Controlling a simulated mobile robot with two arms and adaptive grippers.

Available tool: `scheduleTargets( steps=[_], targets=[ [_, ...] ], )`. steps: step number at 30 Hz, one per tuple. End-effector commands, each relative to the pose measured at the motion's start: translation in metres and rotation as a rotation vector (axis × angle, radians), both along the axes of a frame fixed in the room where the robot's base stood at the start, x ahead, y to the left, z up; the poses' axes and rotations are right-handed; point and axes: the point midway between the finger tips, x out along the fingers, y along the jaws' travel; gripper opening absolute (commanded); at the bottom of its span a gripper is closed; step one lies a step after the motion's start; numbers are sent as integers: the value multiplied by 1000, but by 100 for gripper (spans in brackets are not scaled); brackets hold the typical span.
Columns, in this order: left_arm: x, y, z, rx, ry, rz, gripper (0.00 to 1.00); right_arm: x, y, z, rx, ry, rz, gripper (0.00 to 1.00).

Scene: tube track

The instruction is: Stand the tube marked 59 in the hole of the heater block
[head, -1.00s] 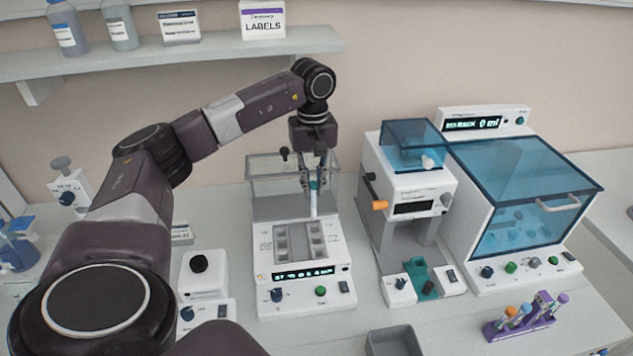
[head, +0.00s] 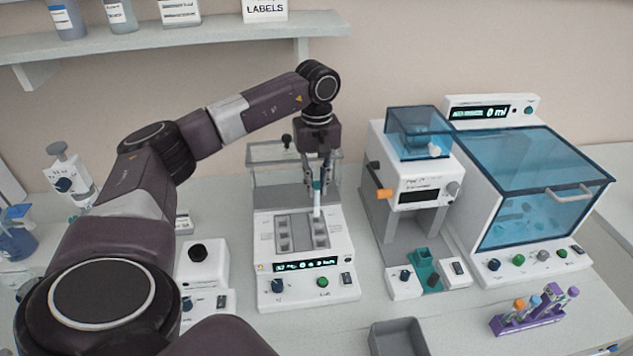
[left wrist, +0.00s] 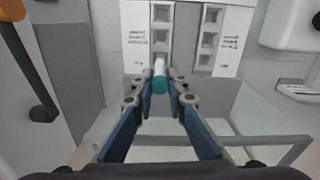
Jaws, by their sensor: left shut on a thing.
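My left gripper (head: 317,182) is shut on a tube (head: 317,201) with a teal cap and a white body. It holds the tube upright over the heater block (head: 282,235), at the right-hand column of square holes. In the left wrist view the teal cap (left wrist: 160,85) sits between the fingertips (left wrist: 160,101), and the tube's body points at the holes of the block (left wrist: 187,60). I cannot tell whether its lower end is inside a hole. The number on the tube is not readable. My right gripper is not in view.
A clear lid (head: 268,178) stands raised behind the block. A white machine with a blue hood (head: 418,165) and a blue-lidded cabinet (head: 530,190) stand to the right. A purple rack (head: 528,319) with several capped tubes and a grey bin (head: 398,338) are in front.

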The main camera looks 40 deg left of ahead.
Motion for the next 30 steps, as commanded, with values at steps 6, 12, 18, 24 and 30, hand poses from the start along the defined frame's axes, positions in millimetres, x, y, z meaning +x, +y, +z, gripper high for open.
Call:
scheduleTargets(
  steps=[6, 12, 18, 24, 30],
  targets=[
    [-1, 0, -3, 0, 0, 0, 1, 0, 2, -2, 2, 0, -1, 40],
    [-1, 0, -4, -1, -1, 1, 1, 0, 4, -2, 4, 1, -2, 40],
    [-1, 0, -6, 0, 0, 0, 1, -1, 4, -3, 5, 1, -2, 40],
    [-1, 0, -14, 0, 0, 0, 1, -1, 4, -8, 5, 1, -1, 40],
    [-1, 0, -16, 0, 0, 0, 1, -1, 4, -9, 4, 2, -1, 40]
  ],
)
